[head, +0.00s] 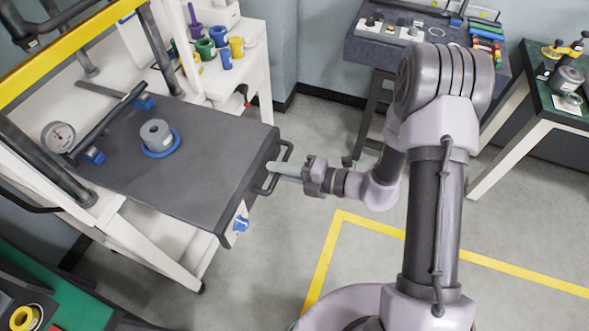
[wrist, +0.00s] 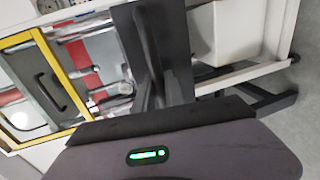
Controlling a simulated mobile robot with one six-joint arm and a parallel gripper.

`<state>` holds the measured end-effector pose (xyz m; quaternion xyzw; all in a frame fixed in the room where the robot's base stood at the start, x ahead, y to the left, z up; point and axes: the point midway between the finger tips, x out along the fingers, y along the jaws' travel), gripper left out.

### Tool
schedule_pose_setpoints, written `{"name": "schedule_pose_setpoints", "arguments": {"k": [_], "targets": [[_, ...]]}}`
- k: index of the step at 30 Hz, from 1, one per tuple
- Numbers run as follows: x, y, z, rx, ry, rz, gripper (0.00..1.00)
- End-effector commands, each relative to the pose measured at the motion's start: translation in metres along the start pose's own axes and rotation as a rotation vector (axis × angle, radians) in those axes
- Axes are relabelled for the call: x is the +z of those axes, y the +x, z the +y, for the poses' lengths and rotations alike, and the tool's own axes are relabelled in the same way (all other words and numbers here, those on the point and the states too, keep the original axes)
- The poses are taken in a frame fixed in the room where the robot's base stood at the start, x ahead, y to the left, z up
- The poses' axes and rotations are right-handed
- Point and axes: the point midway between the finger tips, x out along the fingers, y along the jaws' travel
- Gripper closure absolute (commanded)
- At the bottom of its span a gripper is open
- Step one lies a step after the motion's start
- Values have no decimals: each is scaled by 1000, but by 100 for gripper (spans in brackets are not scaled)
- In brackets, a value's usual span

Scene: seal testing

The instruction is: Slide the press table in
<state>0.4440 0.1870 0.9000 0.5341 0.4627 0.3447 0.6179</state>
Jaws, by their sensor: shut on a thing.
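The press table (head: 215,155) is a dark grey slab that sticks out to the right from the press frame in the head view. A dark bar handle (head: 287,152) is fixed to its right edge. My gripper (head: 272,168) is shut on this handle, reaching it from the right. A grey cylinder (head: 155,131) with a hole stands on the table inside or on a blue ring (head: 161,147).
The yellow-edged press guard (head: 60,55) rises at the left. A white stand (head: 235,85) with coloured cups is behind. A grey bench (head: 420,55) and green-topped table (head: 555,95) stand at right. Yellow-lined floor is open.

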Motion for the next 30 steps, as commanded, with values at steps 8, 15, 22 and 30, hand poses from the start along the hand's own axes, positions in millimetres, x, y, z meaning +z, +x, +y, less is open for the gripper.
{"name": "schedule_pose_setpoints", "arguments": {"k": [8, 15, 22, 30], "targets": [[-2, 68, 17, 1, -2, 5, 100], [-2, 133, 30, 2, -3, 5, 100], [-1, 192, 41, 2, -3, 3, 100], [0, 242, 51, 3, -1, 1, 100]]}}
